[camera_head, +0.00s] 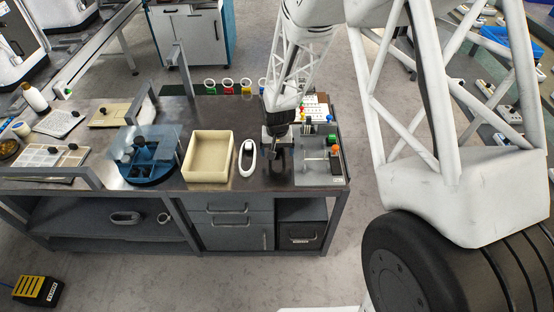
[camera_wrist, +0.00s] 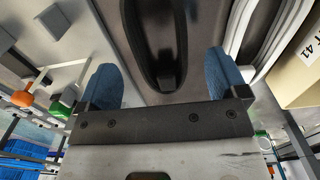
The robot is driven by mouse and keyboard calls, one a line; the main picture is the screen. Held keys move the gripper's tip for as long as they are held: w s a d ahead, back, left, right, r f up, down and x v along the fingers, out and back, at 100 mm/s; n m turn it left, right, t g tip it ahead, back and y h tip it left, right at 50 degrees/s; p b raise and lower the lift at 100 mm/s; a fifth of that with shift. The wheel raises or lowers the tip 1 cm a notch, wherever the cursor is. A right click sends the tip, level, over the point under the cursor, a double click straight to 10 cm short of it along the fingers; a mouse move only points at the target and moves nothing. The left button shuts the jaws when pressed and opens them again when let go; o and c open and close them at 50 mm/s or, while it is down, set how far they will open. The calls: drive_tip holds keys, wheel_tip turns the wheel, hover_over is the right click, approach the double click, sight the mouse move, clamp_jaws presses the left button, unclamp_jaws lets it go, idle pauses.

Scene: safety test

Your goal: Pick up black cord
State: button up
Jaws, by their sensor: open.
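A black elongated loop, which looks like the black cord (camera_wrist: 133,40), lies on the dark tabletop in the wrist view. Its rounded end is nearest the gripper, with a small dark block by that end. The far end runs out of the picture. My gripper (camera_wrist: 163,78) is open, with one blue fingertip on each side of the loop and nothing visibly clamped. In the head view my gripper (camera_head: 279,146) points down over the right part of the bench. There it mostly hides the cord. I cannot tell the height gap.
A white loop (camera_head: 247,158) lies just left of the gripper, beside a cream open box (camera_head: 209,158). A grey plate (camera_head: 319,167) with orange and green knobs is on the right. A blue round organiser (camera_head: 150,168) stands farther left.

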sight(277, 156)
drive_tip(key=shift+f, duration=1.85)
drive_tip(key=shift+w, duration=0.1)
drive_tip(key=c, duration=1.1)
drive_tip(key=shift+r, duration=0.1)
drive_tip(key=shift+r, duration=1.05)
drive_tip(key=shift+s+d+r, duration=0.15)
drive_tip(key=shift+s+r, duration=0.35)
drive_tip(key=shift+r, duration=0.2)
drive_tip(key=s+d, duration=0.1)
drive_tip(key=s, duration=0.3)
drive_tip(key=s+d+r, duration=0.1)
drive_tip(key=s, duration=0.4)
drive_tip(key=s+d, duration=0.1)
drive_tip(key=s, duration=0.4)
drive_tip(key=shift+s+d+r, duration=0.15)
drive_tip(key=shift+s+d, duration=0.1)
drive_tip(key=shift+d, duration=0.15)
